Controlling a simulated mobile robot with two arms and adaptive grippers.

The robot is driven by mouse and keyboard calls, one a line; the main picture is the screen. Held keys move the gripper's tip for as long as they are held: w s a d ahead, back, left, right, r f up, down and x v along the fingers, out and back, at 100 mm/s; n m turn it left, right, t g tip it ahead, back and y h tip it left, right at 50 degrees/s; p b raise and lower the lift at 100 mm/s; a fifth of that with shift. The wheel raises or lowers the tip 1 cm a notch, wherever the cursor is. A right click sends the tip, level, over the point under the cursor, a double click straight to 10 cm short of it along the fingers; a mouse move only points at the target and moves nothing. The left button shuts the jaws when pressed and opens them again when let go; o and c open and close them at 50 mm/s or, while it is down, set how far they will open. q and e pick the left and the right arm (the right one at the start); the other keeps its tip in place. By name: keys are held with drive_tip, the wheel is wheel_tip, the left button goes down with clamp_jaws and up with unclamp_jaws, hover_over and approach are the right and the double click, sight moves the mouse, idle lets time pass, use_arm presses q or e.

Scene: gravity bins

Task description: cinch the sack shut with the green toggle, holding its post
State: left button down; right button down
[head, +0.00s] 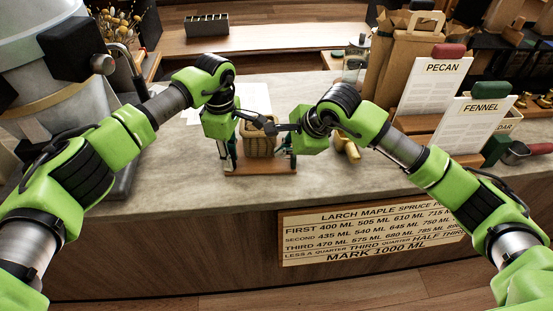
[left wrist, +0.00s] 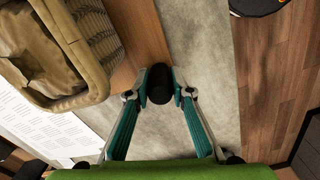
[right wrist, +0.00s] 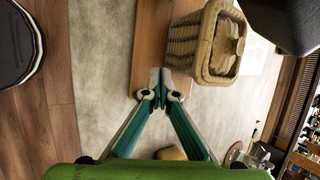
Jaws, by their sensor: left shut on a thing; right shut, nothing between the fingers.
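The sack is tan cloth, bunched inside a wicker basket (head: 259,147) on a wooden board (head: 262,168). The sack shows in the left wrist view (left wrist: 32,50) and the right wrist view (right wrist: 229,47). My left gripper (left wrist: 158,88) is shut on a dark round-topped post (left wrist: 158,83) at the board's end, beside the basket. My right gripper (right wrist: 161,88) is shut and empty over the board's other end, apart from the basket. In the head view my left gripper (head: 230,160) and right gripper (head: 292,158) flank the basket. I cannot make out the green toggle.
Label cards PECAN (head: 436,80) and FENNEL (head: 478,122) stand to the right on the counter (head: 180,180). Brown paper bags (head: 405,65) stand behind them. A brass object (head: 347,147) lies right of the board.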

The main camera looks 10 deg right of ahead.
drive_tip(key=r, duration=0.2)
drive_tip(key=a+r, duration=0.1)
drive_tip(key=r, duration=0.1)
idle(0.4)
use_arm(q)
drive_tip(key=c, duration=1.7)
unclamp_jaws()
use_arm(e)
drive_tip(key=shift+f, duration=0.1)
use_arm(q)
drive_tip(key=shift+o, duration=0.3)
